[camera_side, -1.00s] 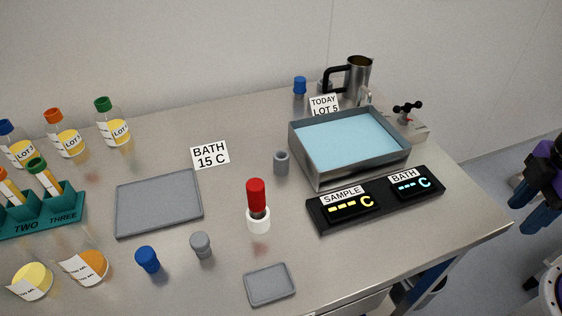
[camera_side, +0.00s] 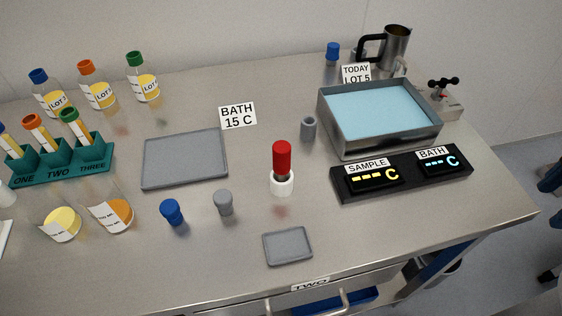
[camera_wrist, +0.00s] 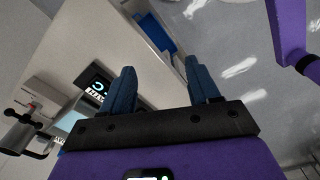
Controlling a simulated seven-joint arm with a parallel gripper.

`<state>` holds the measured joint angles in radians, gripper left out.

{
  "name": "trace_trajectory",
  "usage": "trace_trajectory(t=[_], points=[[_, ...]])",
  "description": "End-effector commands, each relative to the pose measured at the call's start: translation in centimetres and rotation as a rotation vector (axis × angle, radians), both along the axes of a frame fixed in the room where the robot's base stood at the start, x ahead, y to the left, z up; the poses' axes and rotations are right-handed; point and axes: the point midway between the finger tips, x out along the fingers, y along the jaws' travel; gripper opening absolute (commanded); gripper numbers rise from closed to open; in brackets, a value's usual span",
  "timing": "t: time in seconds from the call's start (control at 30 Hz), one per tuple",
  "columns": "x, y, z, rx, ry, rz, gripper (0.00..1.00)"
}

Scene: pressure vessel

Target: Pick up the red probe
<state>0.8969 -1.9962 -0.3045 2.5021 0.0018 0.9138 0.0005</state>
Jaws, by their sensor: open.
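The red probe (camera_side: 282,157) stands upright in a white round holder (camera_side: 283,183) in the middle of the steel bench. The probe does not show in the wrist view. In the side view only small dark blue parts show at the right edge.
A water bath (camera_side: 325,121) and a display panel (camera_side: 403,186) stand right of the probe. A grey tray (camera_side: 186,158), a small tray (camera_side: 288,246), a blue stopper (camera_side: 172,212) and a grey stopper (camera_side: 223,202) lie around it. A teal rack (camera_side: 62,175) and bottles stand left.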

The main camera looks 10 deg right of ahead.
Motion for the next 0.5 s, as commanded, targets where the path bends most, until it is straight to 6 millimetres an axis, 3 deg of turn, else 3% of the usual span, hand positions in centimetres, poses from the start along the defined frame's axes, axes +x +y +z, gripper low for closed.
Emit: trace_trajectory(t=[0.33, 0.5], points=[[0.3, 0.4, 0.2, 0.000, 0.000, 0.001, 0.65], [2.8, 3.6, 1.6, -0.001, 0.000, 0.016, 0.65]])
